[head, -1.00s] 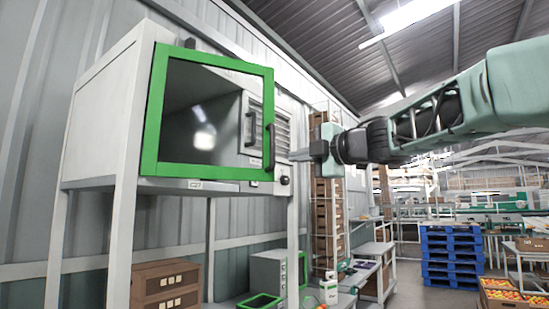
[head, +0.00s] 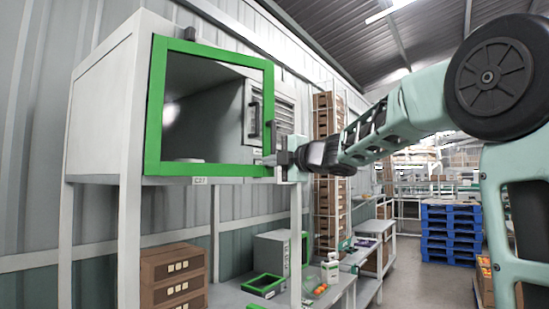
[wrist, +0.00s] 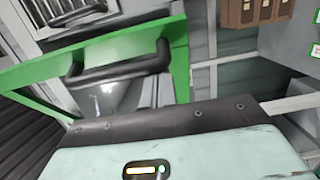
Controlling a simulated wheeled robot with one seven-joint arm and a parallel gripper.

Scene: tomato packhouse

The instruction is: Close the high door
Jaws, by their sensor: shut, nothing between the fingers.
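The high door (head: 156,110) is a green frame around a clear pane, on the front of a raised pale cabinet (head: 105,105). It appears to stand ajar, angled out from the cabinet front, but the gap is hard to judge. My gripper (head: 268,160) is shut and empty at the door's lower right edge, beside its dark handle. The gripper partly hides that handle, and contact cannot be told. In the wrist view, the green door frame (wrist: 178,58) and dark bar handle (wrist: 120,68) lie just beyond my gripper's housing; the fingertips are hidden there.
A louvred grey panel (head: 285,115) with another handle lies right of and behind the door. Below are brown boxes (head: 173,275), a grey cabinet (head: 271,252) and a bench with small items. Blue pallets (head: 452,240) stand further right, with open floor before them.

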